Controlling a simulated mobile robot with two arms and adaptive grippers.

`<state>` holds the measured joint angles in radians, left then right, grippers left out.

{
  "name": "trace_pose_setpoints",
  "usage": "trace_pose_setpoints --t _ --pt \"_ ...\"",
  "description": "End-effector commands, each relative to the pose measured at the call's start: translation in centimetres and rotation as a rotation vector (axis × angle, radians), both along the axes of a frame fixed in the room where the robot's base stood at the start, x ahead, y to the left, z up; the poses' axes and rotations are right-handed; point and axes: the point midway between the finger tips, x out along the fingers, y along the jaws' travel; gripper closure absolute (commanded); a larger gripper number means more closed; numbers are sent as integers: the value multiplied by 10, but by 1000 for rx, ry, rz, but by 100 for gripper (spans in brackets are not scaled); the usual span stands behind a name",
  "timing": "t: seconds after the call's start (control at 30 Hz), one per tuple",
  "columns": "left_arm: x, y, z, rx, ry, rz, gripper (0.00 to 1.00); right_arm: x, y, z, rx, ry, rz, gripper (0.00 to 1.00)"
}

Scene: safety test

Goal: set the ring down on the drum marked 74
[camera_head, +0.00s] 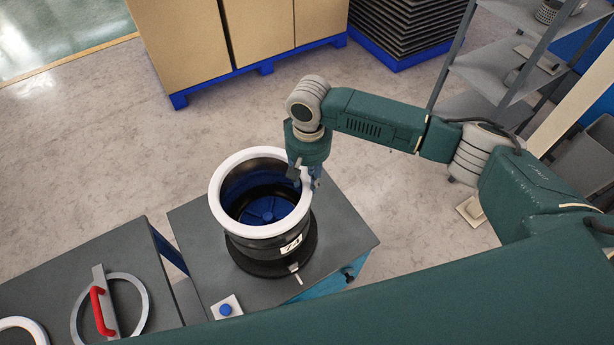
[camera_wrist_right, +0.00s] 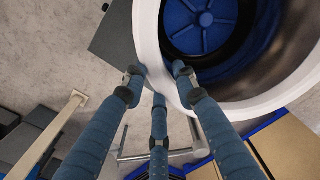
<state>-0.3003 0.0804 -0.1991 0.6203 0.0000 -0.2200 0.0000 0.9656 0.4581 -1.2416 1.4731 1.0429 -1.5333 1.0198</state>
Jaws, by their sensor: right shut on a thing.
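The white ring (camera_head: 216,192) lies over the open top of the black drum (camera_head: 262,248), which bears a label reading 74. The ring looks roughly centred on the drum; I cannot tell whether it touches the rim. My right gripper (camera_head: 304,178) is shut on the ring's right side in the head view. In the right wrist view, the fingers of my right gripper (camera_wrist_right: 158,80) straddle the ring's edge (camera_wrist_right: 147,40). The drum's blue inside (camera_wrist_right: 200,22) shows through the ring. My left gripper is not in view.
The drum stands on a dark-topped stand (camera_head: 345,240) with a blue button (camera_head: 225,309) at its front. A table at left carries a metal ring (camera_head: 145,300) with a red handle (camera_head: 101,312) and another white ring (camera_head: 22,323). Boxes (camera_head: 180,45) and a shelf (camera_head: 490,65) stand behind.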

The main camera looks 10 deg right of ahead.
Motion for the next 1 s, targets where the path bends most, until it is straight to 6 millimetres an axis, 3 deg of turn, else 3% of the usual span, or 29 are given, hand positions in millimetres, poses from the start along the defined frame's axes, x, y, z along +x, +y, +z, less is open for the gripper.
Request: trace_pose_setpoints --t 0.2,0.23,0.3,0.33,0.67,0.77,1.0 --pt "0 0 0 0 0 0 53 1 1 1 2 -1 0 100" --pt "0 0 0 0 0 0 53 1 1 1 2 -1 0 66" --pt "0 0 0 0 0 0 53 1 1 1 2 -1 0 52" --pt "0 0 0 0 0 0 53 1 0 1 2 -1 0 50" --pt "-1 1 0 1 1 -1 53 0 -1 3 -1 1 0 50" --pt "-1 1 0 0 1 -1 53 1 0 14 1 -1 0 50" --pt "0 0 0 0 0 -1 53 1 -1 63 2 -4 0 50"
